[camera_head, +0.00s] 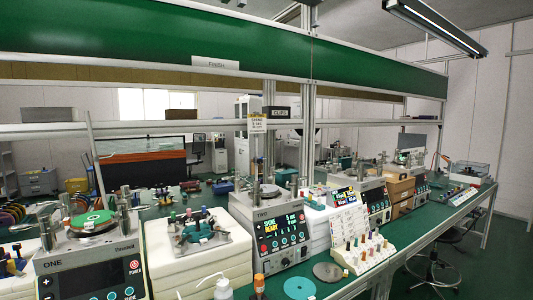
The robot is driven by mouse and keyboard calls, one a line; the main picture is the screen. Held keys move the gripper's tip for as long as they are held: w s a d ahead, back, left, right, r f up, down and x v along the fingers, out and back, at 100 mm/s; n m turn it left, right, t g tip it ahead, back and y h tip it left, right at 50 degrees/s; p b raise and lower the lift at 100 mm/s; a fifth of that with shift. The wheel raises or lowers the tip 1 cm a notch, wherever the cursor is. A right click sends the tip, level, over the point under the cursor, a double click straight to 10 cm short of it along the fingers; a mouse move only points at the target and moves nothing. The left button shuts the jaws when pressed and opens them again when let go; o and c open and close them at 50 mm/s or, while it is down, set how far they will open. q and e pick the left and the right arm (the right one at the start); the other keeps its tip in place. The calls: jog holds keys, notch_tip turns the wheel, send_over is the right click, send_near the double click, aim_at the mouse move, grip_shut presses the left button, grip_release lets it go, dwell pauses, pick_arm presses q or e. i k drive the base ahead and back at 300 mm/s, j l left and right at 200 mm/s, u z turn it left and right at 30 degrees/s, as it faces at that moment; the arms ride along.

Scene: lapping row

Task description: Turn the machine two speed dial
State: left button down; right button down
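Machine two (273,233), marked "TWO", stands near the middle of the green bench. Its dark front panel (282,240) has a lit display with coloured text and several small round controls. A round control (285,262) sits low on the panel; the labels are too small to tell which one is the speed dial. On top is a round plate with metal posts. Machine one (90,262), marked "ONE", stands at the left with a red power button (135,266). Neither of my grippers is in view.
A white stacked block with a metal fixture (197,232) stands between the machines. A white peg rack (363,250) is right of machine two. A shelf rail crosses above.

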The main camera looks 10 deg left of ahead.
aim_at(285, 262)
jog(key=i+l+u, duration=0.25)
jog(key=l, duration=0.35)
jog(key=i+l+u, duration=0.3)
jog(key=l, duration=0.4)
jog(key=i, duration=0.1)
